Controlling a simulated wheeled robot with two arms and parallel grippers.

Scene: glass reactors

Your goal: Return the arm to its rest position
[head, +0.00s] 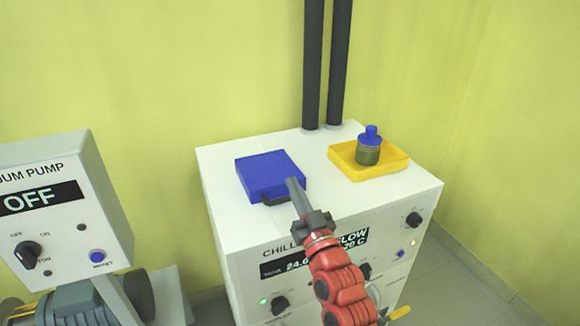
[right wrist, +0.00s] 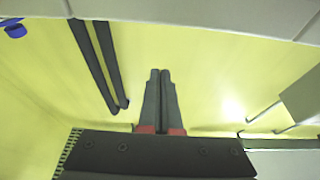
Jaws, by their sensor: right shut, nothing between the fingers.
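My right arm, red with dark grey joints, reaches up from the bottom of the head view in front of the chiller. Its gripper (head: 292,184) is shut and empty, and its fingertips overlap the blue case in the picture; I cannot tell if they touch. The gripper also shows in the right wrist view (right wrist: 160,75), fingers together, with the yellow-green wall beyond. The blue case (head: 265,172) with a black handle lies on the white chiller (head: 235,226). My left gripper is not in view.
A yellow tray (head: 397,164) holding a dark green jar with a blue cap (head: 370,148) sits at the chiller's back right. Two black pipes (head: 313,70) rise behind. The vacuum pump (head: 75,215), reading OFF, stands at left. Knobs (head: 413,219) protrude from the chiller's front.

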